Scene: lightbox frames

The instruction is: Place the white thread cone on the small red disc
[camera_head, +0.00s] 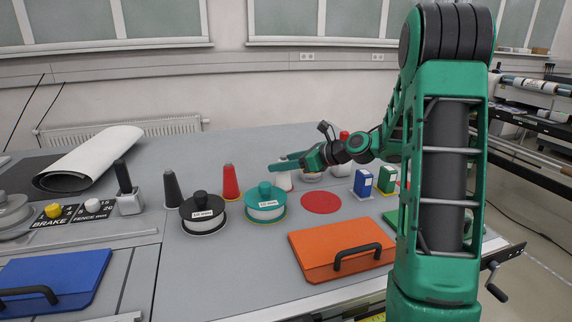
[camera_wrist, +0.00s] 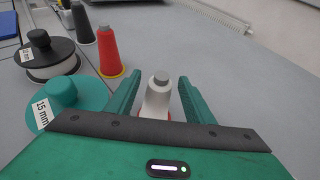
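The white thread cone (camera_wrist: 157,98) with a grey tip stands upright between the two green fingers of my gripper (camera_wrist: 158,82) in the wrist view. The fingers are open, with a gap on each side of it. A bit of red shows at its base; I cannot tell whether this is a disc under it. In the head view my gripper (camera_head: 284,161) partly covers the white cone (camera_head: 284,183). A flat red disc (camera_head: 320,203) lies bare on the table, to the right and nearer; no smaller red disc is clear.
A red cone (camera_head: 230,182), a dark cone (camera_head: 172,189), a black-lidded spool (camera_head: 202,213) and a green-lidded spool (camera_head: 265,202) stand to the left. An orange lidded case (camera_head: 340,247) lies in front; blue (camera_head: 363,183) and green (camera_head: 387,178) boxes stand right.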

